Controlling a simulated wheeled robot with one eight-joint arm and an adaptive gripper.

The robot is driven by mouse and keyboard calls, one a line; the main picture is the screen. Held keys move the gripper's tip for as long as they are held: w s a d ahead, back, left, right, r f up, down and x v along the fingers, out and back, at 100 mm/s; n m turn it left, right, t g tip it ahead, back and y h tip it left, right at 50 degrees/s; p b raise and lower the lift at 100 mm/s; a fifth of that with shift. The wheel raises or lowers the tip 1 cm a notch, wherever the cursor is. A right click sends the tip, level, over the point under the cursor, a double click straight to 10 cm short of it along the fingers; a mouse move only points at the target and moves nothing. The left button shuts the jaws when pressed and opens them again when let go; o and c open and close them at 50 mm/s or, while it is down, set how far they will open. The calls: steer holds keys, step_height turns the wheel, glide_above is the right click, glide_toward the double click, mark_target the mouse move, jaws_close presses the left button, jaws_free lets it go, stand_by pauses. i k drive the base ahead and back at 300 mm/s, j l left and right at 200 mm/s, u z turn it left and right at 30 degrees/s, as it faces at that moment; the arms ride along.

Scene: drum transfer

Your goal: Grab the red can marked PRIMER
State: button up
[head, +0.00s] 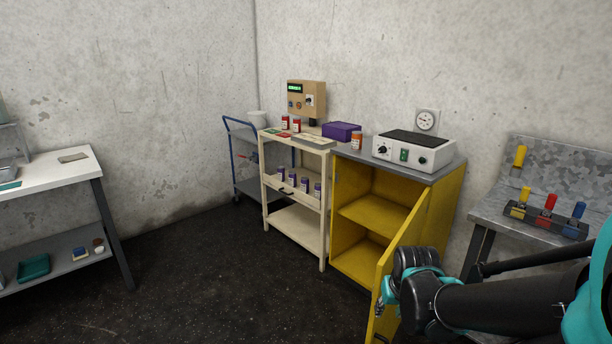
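Two small red cans with pale labels stand upright near the back left of the cream shelf cart's top. The left red can (285,122) and the right red can (296,125) are close together. Their label text is too small to read, so I cannot tell which is marked PRIMER. The cream cart (325,205) stands against the back wall, left of the yellow cabinet. Part of my arm shows at the lower right, in front of the cabinet, well away from the red cans. I cannot make out my gripper's fingers.
An orange can (356,141) and a grey-white device (413,151) stand on the yellow cabinet (434,215); its door (391,272) hangs open toward me. A purple box (341,131) is right of the red cans. Several purple cans stand lower. Floor (210,280) before the cart is clear.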

mark_target(285, 117)
steer(key=i+j, duration=0.1)
steer(key=j, duration=0.4)
steer(key=i+j, duration=0.15)
steer(key=j, duration=0.3)
steer(key=i+j, duration=0.1)
steer(key=j, duration=0.4)
steer(key=i+j, duration=0.1)
steer(key=j, duration=0.35)
steer(key=i+j, duration=0.15)
steer(key=j, duration=0.35)
steer(key=i+j, duration=0.1)
steer(key=j, duration=0.35)
